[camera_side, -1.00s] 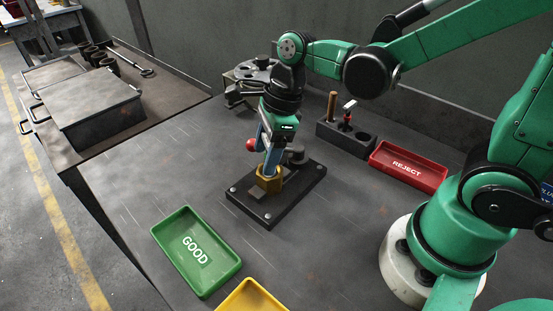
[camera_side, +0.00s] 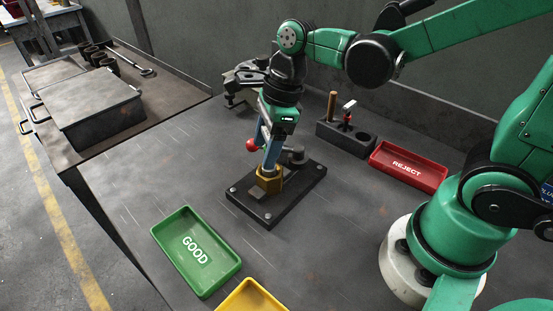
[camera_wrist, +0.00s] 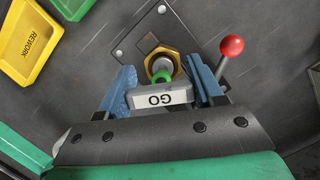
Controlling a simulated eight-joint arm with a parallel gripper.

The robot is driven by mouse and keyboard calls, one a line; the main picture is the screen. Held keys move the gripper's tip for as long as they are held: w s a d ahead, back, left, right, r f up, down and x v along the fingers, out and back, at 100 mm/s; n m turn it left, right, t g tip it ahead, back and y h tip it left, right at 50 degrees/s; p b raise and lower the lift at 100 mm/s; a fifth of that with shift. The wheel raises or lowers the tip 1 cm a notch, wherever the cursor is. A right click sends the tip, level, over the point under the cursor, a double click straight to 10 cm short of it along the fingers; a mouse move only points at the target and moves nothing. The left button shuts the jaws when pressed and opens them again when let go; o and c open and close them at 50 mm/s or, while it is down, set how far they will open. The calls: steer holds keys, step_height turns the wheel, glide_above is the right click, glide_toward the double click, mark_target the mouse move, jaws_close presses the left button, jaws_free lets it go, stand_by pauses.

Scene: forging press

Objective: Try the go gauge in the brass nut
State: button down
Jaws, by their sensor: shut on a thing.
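The brass nut (camera_side: 268,182) sits on the black fixture plate (camera_side: 247,205) in the side view. It also shows at the top of the wrist view (camera_wrist: 150,56). My gripper (camera_wrist: 160,90) is shut on the go gauge (camera_wrist: 160,98), whose white tag reads GO, upside down in the wrist view. The gauge has a green ring and a grey metal plug, which points at the nut's bore. I cannot tell how far the plug is in the bore, if at all. In the side view my gripper (camera_side: 270,153) is right above the nut, and its fingers hide most of the gauge.
A red-knobbed lever (camera_side: 252,145) stands close beside my fingers. A rack (camera_side: 345,138) holds a wooden-handled tool and a red-and-white one. Trays stand around: green GOOD (camera_side: 195,251), red REJECT (camera_side: 408,167), yellow REWORK (camera_wrist: 28,38). A vise-like tool (camera_side: 240,84) is behind.

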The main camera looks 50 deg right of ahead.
steer(key=shift+r, duration=1)
steer(key=shift+r, duration=2)
steer(key=shift+r, duration=0.1)
